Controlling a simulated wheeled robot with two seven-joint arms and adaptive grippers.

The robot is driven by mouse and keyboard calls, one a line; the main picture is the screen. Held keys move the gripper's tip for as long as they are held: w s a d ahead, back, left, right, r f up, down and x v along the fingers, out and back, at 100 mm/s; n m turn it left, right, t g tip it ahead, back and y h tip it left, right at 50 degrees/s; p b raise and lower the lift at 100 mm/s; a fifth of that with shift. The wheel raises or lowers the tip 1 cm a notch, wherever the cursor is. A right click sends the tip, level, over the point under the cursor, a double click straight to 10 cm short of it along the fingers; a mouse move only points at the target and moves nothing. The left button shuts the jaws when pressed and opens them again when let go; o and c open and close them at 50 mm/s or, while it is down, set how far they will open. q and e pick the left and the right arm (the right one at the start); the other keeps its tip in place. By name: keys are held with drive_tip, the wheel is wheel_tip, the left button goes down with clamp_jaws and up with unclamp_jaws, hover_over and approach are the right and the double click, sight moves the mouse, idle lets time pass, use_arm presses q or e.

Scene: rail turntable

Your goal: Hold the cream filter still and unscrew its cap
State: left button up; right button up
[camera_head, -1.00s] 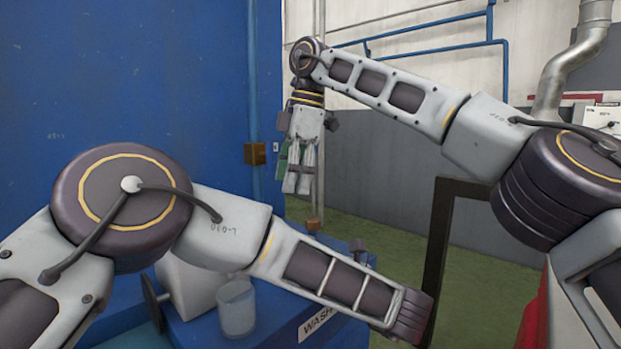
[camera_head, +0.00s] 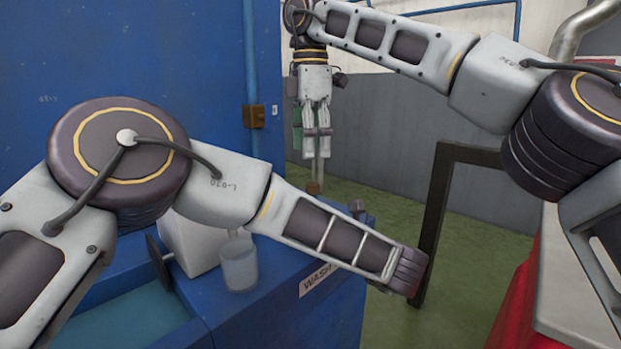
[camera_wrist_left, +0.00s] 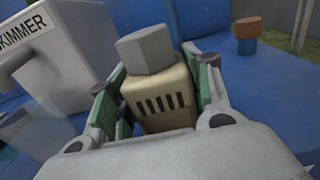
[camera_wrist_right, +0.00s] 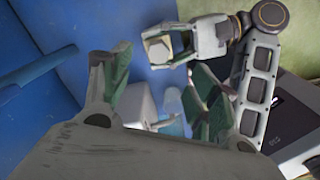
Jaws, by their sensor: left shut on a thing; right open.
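The cream filter (camera_wrist_left: 158,100) has dark slots in its side and a grey faceted cap (camera_wrist_left: 146,50) on top. My left gripper (camera_wrist_left: 155,82) is shut around the filter body, with its green pads on both sides. The cap stands clear above the fingers. The right wrist view also shows the cap (camera_wrist_right: 158,49) and left gripper (camera_wrist_right: 170,45), beyond the right fingers. My right gripper (camera_head: 317,158) hangs pointing down in the head view, open and empty. In the head view the filter and left fingers are hidden.
A blue wash unit (camera_head: 225,325) with a water basin (camera_head: 130,318) is at lower left. A white box lettered SKIMMER (camera_wrist_left: 65,50) and a clear cup (camera_head: 240,266) stand on it. A dark frame (camera_head: 438,220) stands at right.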

drive_tip(key=shift+f, duration=5.8)
drive_tip(key=c, duration=1.1)
drive_tip(key=shift+c, duration=0.2)
drive_tip(key=shift+n, duration=0.3)
drive_tip(key=shift+w+a+n, duration=0.1)
drive_tip(key=shift+w+n, duration=0.05)
drive_tip(key=shift+n, duration=1.2)
drive_tip(key=shift+w+a+n, duration=0.1)
drive_tip(key=shift+n, duration=1.25)
